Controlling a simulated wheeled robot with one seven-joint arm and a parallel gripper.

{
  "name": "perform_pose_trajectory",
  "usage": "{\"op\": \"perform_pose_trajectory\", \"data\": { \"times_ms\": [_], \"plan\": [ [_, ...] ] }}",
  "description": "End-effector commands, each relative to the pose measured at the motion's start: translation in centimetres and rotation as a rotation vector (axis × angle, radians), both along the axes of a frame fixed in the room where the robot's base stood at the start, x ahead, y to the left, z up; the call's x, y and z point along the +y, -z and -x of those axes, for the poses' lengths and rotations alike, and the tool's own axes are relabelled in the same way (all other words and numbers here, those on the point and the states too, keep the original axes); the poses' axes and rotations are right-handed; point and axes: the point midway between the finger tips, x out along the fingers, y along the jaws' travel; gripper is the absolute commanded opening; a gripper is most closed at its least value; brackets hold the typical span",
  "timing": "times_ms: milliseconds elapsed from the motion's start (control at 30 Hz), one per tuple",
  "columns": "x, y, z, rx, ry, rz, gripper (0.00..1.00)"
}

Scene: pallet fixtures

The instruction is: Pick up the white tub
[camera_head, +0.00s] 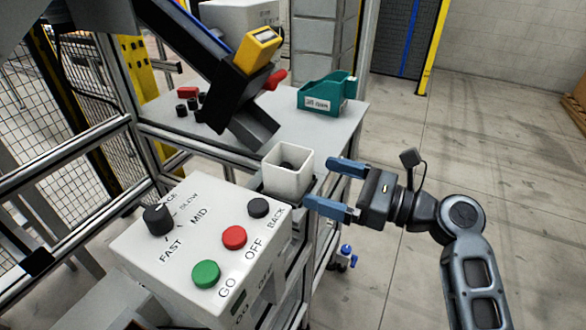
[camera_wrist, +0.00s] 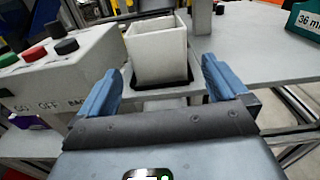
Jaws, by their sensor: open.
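In the wrist view the tub (camera_wrist: 157,52) sits ahead, between and beyond the fingertips of my gripper (camera_wrist: 160,85). Its base stands in a dark-lined recess of a grey holder (camera_wrist: 200,86).
A control box (camera_head: 190,240) with green, red and black buttons and a knob stands close to the tub. A dark chute (camera_head: 240,100) slants down behind it. Open floor lies right.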

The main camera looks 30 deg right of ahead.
Motion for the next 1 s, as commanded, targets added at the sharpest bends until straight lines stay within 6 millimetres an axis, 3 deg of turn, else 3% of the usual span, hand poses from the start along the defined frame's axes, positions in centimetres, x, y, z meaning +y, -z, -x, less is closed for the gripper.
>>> {"op": "perform_pose_trajectory", "data": {
  "times_ms": [167,733,1000],
  "plan": [
    [0.0,-0.9,-0.8,0.006,-0.023,-0.041,1.0],
    [4.4,-1.7,-5.8,0.006,-0.023,-0.037,1.0],
    [4.8,-1.6,-6.3,0.006,-0.02,-0.037,1.0]
  ]
}}
